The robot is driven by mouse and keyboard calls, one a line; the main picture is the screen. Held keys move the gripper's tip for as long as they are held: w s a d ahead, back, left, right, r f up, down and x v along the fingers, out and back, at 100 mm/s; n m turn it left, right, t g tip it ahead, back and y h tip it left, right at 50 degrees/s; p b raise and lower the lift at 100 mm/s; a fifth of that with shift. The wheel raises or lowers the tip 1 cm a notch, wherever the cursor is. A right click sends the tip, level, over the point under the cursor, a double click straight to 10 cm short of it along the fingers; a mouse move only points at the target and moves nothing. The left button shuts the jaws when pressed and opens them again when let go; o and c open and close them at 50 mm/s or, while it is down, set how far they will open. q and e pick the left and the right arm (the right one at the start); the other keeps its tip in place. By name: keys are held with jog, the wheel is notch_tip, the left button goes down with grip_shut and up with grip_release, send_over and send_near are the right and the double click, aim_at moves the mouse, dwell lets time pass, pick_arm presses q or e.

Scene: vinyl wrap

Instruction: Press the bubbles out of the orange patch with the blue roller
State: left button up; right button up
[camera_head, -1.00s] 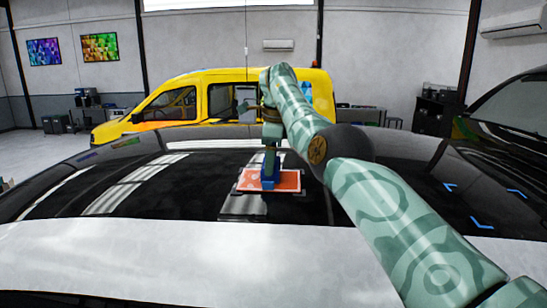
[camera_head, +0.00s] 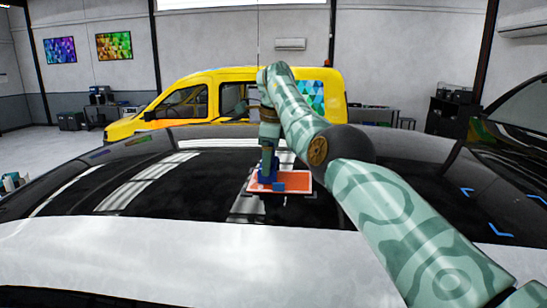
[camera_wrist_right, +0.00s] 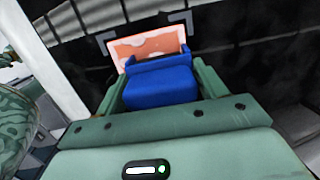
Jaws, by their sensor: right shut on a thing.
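The orange patch (camera_head: 298,181) with a pale edge lies flat on the glossy black car surface. In the right wrist view, the patch (camera_wrist_right: 150,42) shows pale blotches on its orange face. My right gripper (camera_head: 268,160) is shut on the blue roller (camera_head: 267,174), which is over the left part of the patch. In the wrist view the roller (camera_wrist_right: 160,84) sits between the two green fingers (camera_wrist_right: 160,92) and hides the patch's near part. I cannot tell whether the roller touches the patch. My left gripper is not in view.
The black car roof (camera_head: 370,205) is open around the patch, with a white panel (camera_head: 180,260) nearer me. Blue corner marks (camera_head: 468,192) lie to the right. A yellow van (camera_head: 190,105) stands behind, and a dark car (camera_head: 515,130) is at the right.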

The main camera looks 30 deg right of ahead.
jog(key=shift+w+a, duration=0.15)
jog(key=shift+a, duration=0.05)
dwell(0.3)
jog(key=shift+w+a+f, duration=0.1)
jog(key=shift+w+a, duration=0.45)
jog(key=shift+a, duration=0.15)
jog(key=shift+s+a, duration=0.1)
jog(key=shift+a, duration=0.15)
